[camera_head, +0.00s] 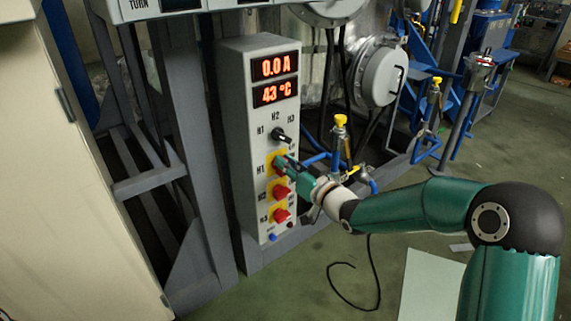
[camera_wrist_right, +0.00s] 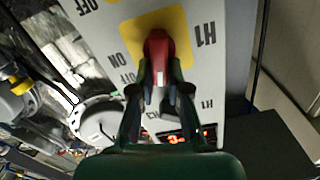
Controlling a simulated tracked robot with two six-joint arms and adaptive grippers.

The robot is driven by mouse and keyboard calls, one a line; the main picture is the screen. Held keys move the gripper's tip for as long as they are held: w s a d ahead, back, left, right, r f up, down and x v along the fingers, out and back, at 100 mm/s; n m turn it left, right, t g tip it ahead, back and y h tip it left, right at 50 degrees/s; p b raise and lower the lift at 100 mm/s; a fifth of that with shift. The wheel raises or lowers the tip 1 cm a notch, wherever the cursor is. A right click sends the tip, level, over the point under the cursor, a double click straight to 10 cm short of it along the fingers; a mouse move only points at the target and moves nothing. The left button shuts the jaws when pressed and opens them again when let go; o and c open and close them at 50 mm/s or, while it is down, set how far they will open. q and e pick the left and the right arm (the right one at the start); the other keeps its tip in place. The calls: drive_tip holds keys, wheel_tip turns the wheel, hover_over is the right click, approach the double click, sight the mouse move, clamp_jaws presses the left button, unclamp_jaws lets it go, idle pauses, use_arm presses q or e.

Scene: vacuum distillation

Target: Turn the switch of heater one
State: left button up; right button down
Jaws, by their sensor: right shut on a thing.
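The grey control box (camera_head: 236,130) stands upright at the picture's middle in the head view. It has red digits reading 0.0 A and 43 °C, a black knob (camera_head: 279,134) and a column of red switches on yellow plates. The H1 switch, heater one's, is mostly hidden behind my right gripper (camera_head: 286,167) in the head view. In the right wrist view the red H1 switch (camera_wrist_right: 157,46) shows on its yellow plate (camera_wrist_right: 178,20), and the fingers of my right gripper (camera_wrist_right: 160,85) are shut on it. My left gripper is not in view.
The H2 switch (camera_head: 281,191) and H3 switch (camera_head: 281,215) sit just below on the same box. A yellow-capped valve (camera_head: 340,121) and blue pipes stand right of the box. A grey steel frame (camera_head: 150,185) stands close on its left.

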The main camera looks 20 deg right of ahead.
drive_tip(key=shift+w+d+f+m+p, duration=0.1)
drive_tip(key=shift+d+f+m+p, duration=0.45)
drive_tip(key=shift+m, duration=2)
drive_tip(key=shift+w+a+f+m+p, duration=0.1)
drive_tip(key=shift+m+p, duration=0.85)
drive_tip(key=shift+m, duration=1.55)
drive_tip(key=shift+w+d+f+m+p, duration=0.1)
drive_tip(key=shift+d+f+m+p, duration=0.45)
drive_tip(key=shift+m, duration=2)
drive_tip(key=shift+a+r, duration=0.2)
drive_tip(key=shift+r, duration=0.05)
drive_tip(key=c, duration=1.1)
unclamp_jaws()
drive_tip(key=shift+c, duration=0.2)
drive_tip(key=shift+a, duration=0.1)
drive_tip(key=shift+s, duration=0.1)
drive_tip(key=v, duration=1.2)
